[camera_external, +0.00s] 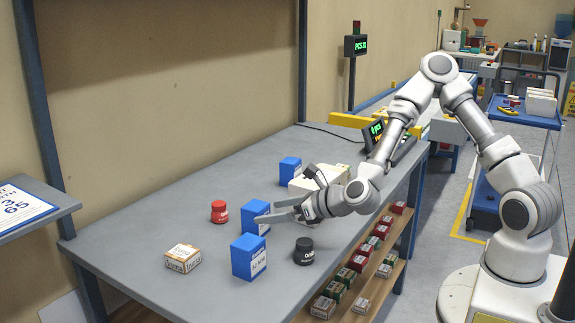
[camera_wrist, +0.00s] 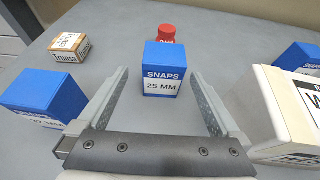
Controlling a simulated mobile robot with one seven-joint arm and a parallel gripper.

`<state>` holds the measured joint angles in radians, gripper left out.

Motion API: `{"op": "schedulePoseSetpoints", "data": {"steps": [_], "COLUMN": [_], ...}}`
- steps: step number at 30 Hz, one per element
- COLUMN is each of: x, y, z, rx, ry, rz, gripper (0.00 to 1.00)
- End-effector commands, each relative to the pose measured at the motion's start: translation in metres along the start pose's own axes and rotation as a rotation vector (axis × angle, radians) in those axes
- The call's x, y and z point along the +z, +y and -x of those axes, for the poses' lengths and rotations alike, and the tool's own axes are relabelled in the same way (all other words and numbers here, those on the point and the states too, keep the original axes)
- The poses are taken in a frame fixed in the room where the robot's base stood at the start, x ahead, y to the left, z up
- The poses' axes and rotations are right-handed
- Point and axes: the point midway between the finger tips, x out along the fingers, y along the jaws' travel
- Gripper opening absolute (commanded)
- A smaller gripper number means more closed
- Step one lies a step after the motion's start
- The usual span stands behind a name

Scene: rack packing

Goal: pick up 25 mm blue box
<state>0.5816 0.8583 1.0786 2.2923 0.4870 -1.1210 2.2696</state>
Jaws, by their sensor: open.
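The 25 mm blue box (camera_wrist: 163,72), labelled "SNAPS 25 MM", stands upright on the table in the middle of the wrist view. It also shows in the external view (camera_external: 254,214), partly covered by my gripper (camera_external: 266,210). In the wrist view my gripper (camera_wrist: 160,77) is open, with one finger on each side of the box and a gap visible on both sides. The box appears at and just beyond the fingertips; I cannot tell how deep it sits between them.
A larger blue box (camera_external: 248,257) stands in front, and another blue box (camera_external: 290,169) behind. A white box (camera_wrist: 298,115) lies close right of my gripper.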

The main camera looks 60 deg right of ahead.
Motion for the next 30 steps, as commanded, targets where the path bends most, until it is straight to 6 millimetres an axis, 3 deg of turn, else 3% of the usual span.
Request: {"op": "schedulePoseSetpoints", "data": {"steps": [3,13,21,30], "x": [-0.002,-0.002,-0.006,-0.005], "y": [0.000,-0.001,-0.005,-0.005], "z": [-0.024,-0.051,-0.089,-0.097], "rx": [0.000,0.000,0.001,0.001], "ry": [-0.001,0.000,-0.001,0.000], "rz": [-0.001,0.001,0.002,0.003], "gripper": [1.00,1.00,1.00,1.00]}}
